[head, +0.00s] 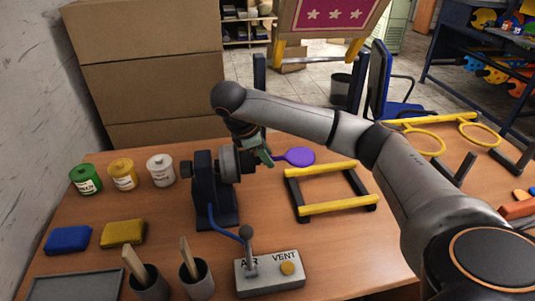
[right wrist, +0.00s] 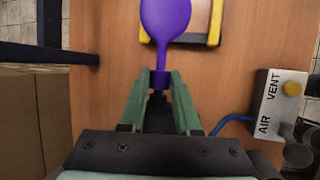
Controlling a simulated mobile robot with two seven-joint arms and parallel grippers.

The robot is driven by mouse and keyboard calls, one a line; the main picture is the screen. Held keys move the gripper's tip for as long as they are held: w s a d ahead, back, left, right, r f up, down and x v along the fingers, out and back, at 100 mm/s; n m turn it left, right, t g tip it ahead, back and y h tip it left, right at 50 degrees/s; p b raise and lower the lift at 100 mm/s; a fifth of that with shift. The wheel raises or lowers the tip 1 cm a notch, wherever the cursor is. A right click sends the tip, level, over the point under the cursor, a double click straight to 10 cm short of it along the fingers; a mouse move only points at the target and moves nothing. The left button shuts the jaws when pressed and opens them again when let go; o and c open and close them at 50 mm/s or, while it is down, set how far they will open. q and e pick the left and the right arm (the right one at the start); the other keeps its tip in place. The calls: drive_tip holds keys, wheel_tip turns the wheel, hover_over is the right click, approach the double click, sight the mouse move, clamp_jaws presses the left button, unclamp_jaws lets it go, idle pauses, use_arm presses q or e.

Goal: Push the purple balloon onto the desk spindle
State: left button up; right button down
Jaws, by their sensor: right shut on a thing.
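The purple balloon (head: 299,156) is flat and paddle-shaped, held above the desk with its neck toward the left. My right gripper (head: 265,157) is shut on the balloon's neck. In the right wrist view the purple balloon (right wrist: 165,18) extends away from the fingers, and its purple collar sits between the fingertips of my right gripper (right wrist: 160,80). The dark desk spindle unit (head: 206,187) with a grey round head stands just left of the gripper. The spindle tip is hidden, so I cannot tell whether the neck touches it. My left gripper is not in view.
A yellow-and-black frame (head: 327,207) lies on the desk right of the unit. A grey AIR/VENT control box (head: 270,275) with a lever stands in front, joined by a blue hose. Paint jars (head: 123,174), blue and yellow pads, and brush cups (head: 197,279) are at left.

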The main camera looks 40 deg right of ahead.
drive_tip(key=shift+w+a, duration=0.2)
drive_tip(key=shift+a, duration=0.15)
idle(0.6)
drive_tip(key=c, duration=0.5)
unclamp_jaws()
drive_tip(key=shift+c, duration=0.2)
drive_tip(key=shift+r, duration=0.1)
drive_tip(key=shift+p+v, duration=0.95)
drive_tip(key=shift+v, duration=3.5)
